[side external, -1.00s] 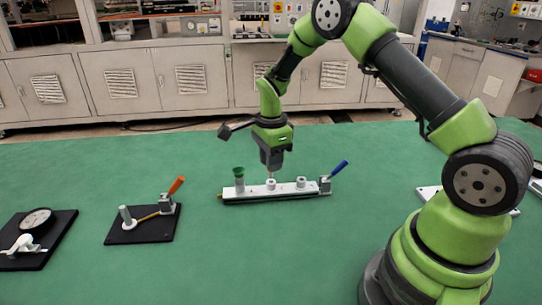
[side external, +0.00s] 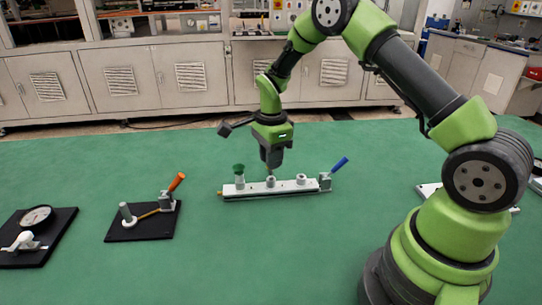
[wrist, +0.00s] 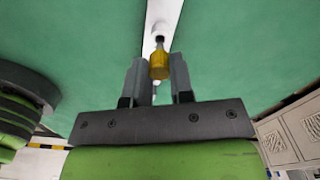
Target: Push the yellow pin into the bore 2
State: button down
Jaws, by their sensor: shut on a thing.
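The yellow pin (wrist: 159,66) sits between the two fingers of my gripper (wrist: 160,78) in the wrist view. The gripper is shut on it. The pin's far end points at a dark round opening on the white rail, and I cannot tell how far it is inside. In the side view my gripper (side external: 271,170) is over the middle collar (side external: 271,182) of the white rail (side external: 285,191). The pin is hidden or too small there. A second collar (side external: 301,179) stands to the right. No bore number is readable.
A green funnel-shaped piece (side external: 239,168) stands on the rail's left end. A blue-handled clamp (side external: 338,166) is at its right end. A black plate (side external: 142,222) with an orange-handled clamp and a plate with a dial (side external: 37,219) lie left. The green mat between is clear.

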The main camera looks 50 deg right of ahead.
jog(key=shift+f, duration=1.55)
jog(key=c, duration=0.9)
grip_release()
notch_tip(320, 180, up, 9)
jog(key=shift+r, duration=0.45)
